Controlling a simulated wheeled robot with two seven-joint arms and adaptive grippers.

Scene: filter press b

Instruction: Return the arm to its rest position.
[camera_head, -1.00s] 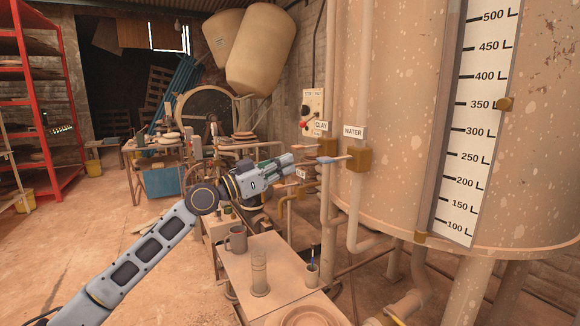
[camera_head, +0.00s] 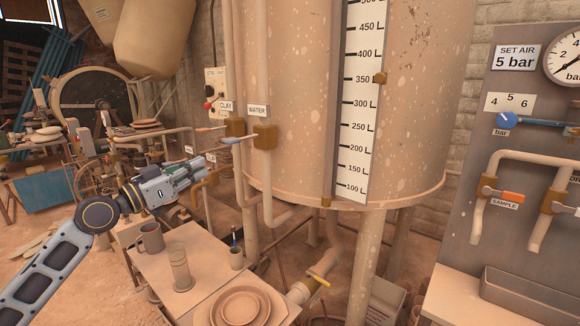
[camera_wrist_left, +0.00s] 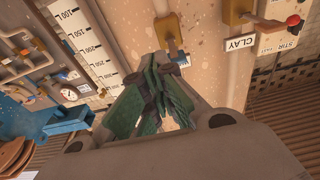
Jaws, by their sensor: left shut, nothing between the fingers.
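My left gripper (camera_head: 206,165) is raised in front of the pipes, left of the large tank, with its arm coming in from the lower left. Its fingers are shut with nothing between them. It is apart from the blue-handled WATER valve (camera_head: 264,137) and the CLAY valve (camera_head: 235,127). In the left wrist view the green-padded fingers (camera_wrist_left: 158,95) are close together in front of the tank. The CLAY label (camera_wrist_left: 241,44) also shows there. My right gripper is not in view.
The tank (camera_head: 290,90) stands behind. A panel (camera_head: 520,150) with gauge and taps is at right.

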